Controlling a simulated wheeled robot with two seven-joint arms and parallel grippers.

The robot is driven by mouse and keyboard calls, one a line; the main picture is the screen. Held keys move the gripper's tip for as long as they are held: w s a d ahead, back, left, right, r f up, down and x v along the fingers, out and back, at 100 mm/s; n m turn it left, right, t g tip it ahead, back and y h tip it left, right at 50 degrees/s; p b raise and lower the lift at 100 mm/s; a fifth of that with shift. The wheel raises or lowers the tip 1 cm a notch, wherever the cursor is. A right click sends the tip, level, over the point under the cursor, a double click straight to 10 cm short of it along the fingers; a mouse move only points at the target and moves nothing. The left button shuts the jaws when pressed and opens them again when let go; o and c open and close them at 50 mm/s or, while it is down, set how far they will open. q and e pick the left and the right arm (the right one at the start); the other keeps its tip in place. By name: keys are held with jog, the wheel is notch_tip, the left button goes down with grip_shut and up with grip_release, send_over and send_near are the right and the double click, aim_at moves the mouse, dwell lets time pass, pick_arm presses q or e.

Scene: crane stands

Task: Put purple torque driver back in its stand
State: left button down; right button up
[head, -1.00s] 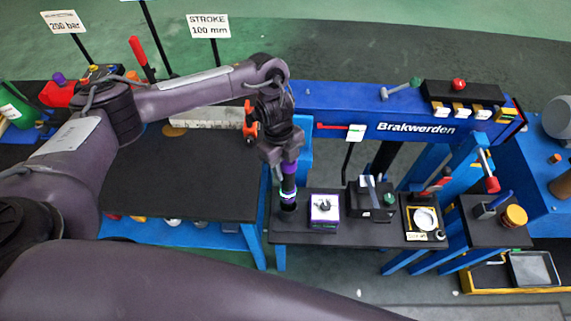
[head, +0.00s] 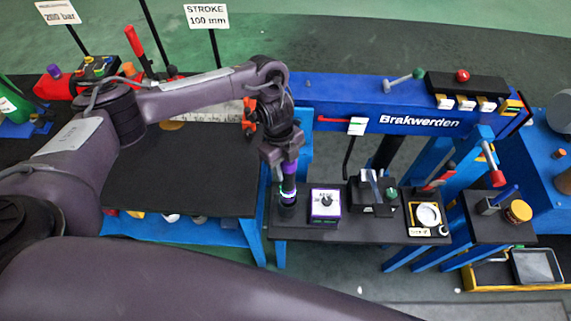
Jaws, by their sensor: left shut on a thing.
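The purple torque driver (head: 289,180) is upright in my left gripper (head: 283,158), which is shut on its top. It has a purple upper part, a light glowing ring and a dark lower end. The lower end is at a dark round holder (head: 287,210) on the left part of the black shelf; I cannot tell how far in it sits. A purple-edged box with a round dial (head: 326,202) stands just right of the driver. My right gripper is not in view.
A black holder with a green knob (head: 373,193), a tray with a white disc (head: 427,215) and an orange-lidded jar (head: 518,211) stand further right. The blue beam (head: 350,110) runs behind. A black table (head: 180,180) lies left. My arm covers the lower front.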

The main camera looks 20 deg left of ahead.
pick_arm(q)
jog(key=shift+w+a+b+x, duration=0.1)
jog(key=shift+a+b+x, duration=0.05)
jog(key=shift+b+x, duration=0.5)
jog(key=shift+w+a+b+x, duration=0.1)
jog(key=shift+b+x, duration=0.35)
jog(key=shift+x, duration=0.45)
jog(key=shift+w+a+b+x, duration=0.1)
jog(key=shift+a+b+x, duration=0.05)
jog(key=shift+b+x, duration=0.5)
jog(key=c, duration=0.9)
grip_release()
jog(key=shift+f, duration=0.15)
jog(key=shift+o, duration=0.2)
jog(key=shift+s+f, duration=0.1)
jog(key=shift+f, duration=0.05)
jog(key=shift+p+v, duration=2.15)
jog(key=shift+v, duration=0.5)
jog(key=shift+d, duration=0.1)
